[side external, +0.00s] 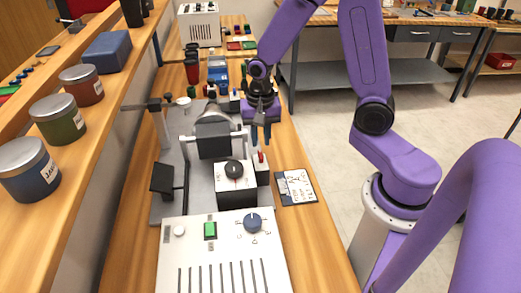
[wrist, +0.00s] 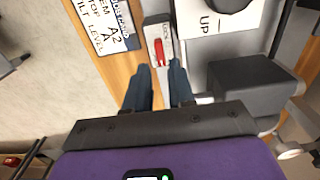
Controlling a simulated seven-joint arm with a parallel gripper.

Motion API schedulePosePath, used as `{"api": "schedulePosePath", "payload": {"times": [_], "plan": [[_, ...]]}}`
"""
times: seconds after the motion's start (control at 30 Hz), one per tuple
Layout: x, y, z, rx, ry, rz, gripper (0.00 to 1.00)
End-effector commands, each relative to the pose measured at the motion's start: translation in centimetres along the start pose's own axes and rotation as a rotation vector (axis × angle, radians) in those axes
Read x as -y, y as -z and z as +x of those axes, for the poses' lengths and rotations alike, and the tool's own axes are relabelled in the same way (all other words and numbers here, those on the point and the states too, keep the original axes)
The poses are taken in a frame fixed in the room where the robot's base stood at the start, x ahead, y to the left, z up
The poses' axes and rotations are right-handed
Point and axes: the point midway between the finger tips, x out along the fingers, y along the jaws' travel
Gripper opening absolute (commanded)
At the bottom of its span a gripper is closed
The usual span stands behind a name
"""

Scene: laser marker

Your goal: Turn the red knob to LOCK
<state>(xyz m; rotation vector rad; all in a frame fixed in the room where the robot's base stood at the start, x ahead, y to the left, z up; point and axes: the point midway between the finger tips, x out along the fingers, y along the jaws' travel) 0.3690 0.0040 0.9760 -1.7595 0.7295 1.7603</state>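The red knob (wrist: 158,52) is a small narrow red piece on a light-coloured block (wrist: 156,28). In the wrist view it lies lengthwise up the picture, and small lettering that seems to read LOCK is beside its upper end. In the side view the red knob (side external: 261,157) shows small, to the right of the box with the black dial. My gripper (wrist: 160,67) has its two dark blue fingers apart, with nothing held between them. In the wrist view the knob shows just beyond the gap between the fingertips. In the side view my gripper (side external: 261,137) hangs just above and behind the knob; contact is unclear.
A white box with a black dial (side external: 235,170) stands close left of the knob. A printed card (side external: 296,187) lies on the bench at right. A panel with a green button and blue dial (side external: 222,250) is in front. Bare wood runs along the bench's right side.

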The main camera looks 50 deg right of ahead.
Motion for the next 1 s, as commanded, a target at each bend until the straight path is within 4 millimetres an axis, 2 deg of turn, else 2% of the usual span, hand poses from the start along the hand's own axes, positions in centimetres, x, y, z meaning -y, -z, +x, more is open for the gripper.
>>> {"api": "schedulePosePath", "payload": {"times": [0.1, 0.33, 0.5, 0.8, 0.83, 0.9, 1.0], "plan": [[-0.1, 0.0, 1.8, 0.002, -0.004, 0.0, 0.23], [0.0, 0.0, 4.1, 0.001, -0.002, 0.0, 0.23], [0.0, 0.0, 4.8, 0.0, 0.0, -0.001, 0.23], [0.0, 0.0, 5.0, 0.0, 0.001, 0.0, 0.23], [0.0, 0.0, 5.0, 0.0, 0.001, 0.0, 0.2], [0.0, 0.0, 5.0, 0.0, 0.001, 0.0, 0.0], [0.0, 0.0, 5.0, 0.0, 0.001, 0.0, 0.0]]}}
